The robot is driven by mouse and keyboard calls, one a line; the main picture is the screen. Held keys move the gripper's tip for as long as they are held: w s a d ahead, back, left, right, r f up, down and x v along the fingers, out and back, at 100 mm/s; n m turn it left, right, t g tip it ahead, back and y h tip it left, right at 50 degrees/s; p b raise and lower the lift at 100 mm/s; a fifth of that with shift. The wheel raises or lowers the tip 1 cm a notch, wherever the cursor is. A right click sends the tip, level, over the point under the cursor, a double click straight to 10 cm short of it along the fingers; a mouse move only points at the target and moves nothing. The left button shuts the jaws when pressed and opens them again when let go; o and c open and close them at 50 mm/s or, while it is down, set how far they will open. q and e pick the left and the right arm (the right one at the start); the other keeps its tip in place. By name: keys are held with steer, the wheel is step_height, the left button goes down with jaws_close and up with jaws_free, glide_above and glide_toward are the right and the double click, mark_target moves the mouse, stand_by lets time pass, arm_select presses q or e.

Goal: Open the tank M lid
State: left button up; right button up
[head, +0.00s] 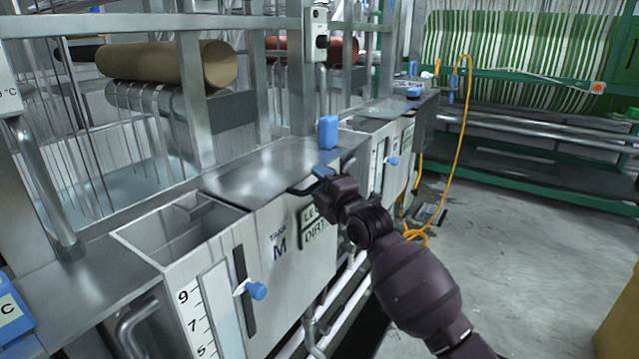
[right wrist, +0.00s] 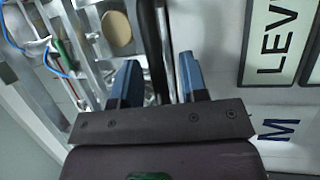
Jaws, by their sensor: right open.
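Tank M (head: 279,240) is a pale metal tank with a black M on its front, in the middle of the head view. Its flat steel lid (head: 260,165) lies level on top, with a dark bar handle (head: 300,188) at the front edge. My right gripper (head: 318,178) is at this handle, its fingers partly hidden by my wrist. In the right wrist view its two blue fingers (right wrist: 158,75) are apart, with the dark handle bar (right wrist: 153,35) running between them. My left gripper is out of view.
An open-topped compartment (head: 180,225) lies left of the lid. A blue block (head: 328,132) stands near the lid's back right corner. A blue knob (head: 257,290) juts from the tank front. A yellow hose (head: 460,130) hangs behind. The floor (head: 530,240) at right is clear.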

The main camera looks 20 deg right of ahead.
jaws_close()
stand_by(0.3)
